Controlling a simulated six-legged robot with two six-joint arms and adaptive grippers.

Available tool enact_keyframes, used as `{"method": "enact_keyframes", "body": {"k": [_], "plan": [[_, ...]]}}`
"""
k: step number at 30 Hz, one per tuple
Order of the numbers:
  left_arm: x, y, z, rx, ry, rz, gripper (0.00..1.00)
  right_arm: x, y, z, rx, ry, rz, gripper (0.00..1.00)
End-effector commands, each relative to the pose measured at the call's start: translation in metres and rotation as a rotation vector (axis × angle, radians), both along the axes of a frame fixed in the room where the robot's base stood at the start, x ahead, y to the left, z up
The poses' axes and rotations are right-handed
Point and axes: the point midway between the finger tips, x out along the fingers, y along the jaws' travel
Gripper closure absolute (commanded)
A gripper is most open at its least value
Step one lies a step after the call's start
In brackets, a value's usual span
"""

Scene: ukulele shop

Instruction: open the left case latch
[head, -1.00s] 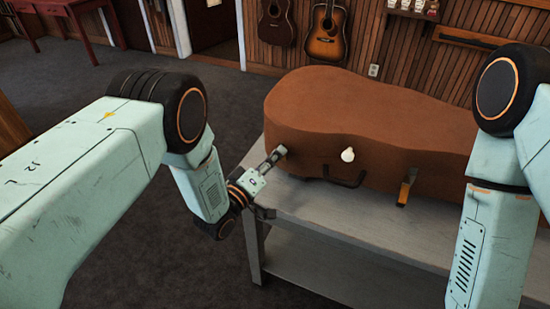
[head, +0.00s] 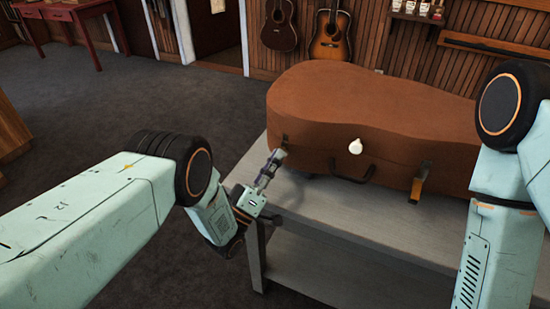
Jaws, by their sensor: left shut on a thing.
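The brown guitar case (head: 360,105) lies closed on a grey bench. Its left latch (head: 285,138) is a small dark fitting at the left end of the front side. My left gripper (head: 278,154) is at this latch, shut on it, and its fingers hide the lower part. The right latch (head: 419,178) shows brass or orange farther right on the same side. My right arm comes in at the right, but its gripper is out of the picture.
A dark handle (head: 354,174) sits between the latches, with a small white rounded thing (head: 355,146) above it. The grey bench (head: 330,208) has a bare strip in front of the case. Guitars (head: 331,36) hang on the back wall.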

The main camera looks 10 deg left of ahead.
Motion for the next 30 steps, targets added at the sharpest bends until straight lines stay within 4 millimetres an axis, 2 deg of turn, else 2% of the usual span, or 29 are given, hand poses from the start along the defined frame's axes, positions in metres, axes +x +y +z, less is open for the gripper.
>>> {"method": "enact_keyframes", "body": {"k": [7, 23, 24, 30], "plan": [[0.0002, 0.0016, 0.0008, -0.013, -0.041, 0.004, 1.00, 0.0001, -0.0001, 0.0067, 0.000, 0.000, 0.000, 0.60], [0.0002, 0.0015, -0.0001, -0.016, -0.050, 0.003, 1.00, 0.0000, -0.0001, 0.0073, 0.000, 0.000, 0.000, 0.60], [0.0002, 0.0015, -0.0001, -0.016, -0.050, 0.003, 0.80, 0.0000, 0.0000, 0.0073, 0.000, 0.000, 0.000, 0.60], [-0.0003, 0.0010, -0.0012, -0.015, -0.047, 0.002, 0.63, 0.0000, -0.0001, 0.0073, 0.000, 0.000, 0.000, 0.60]]}}
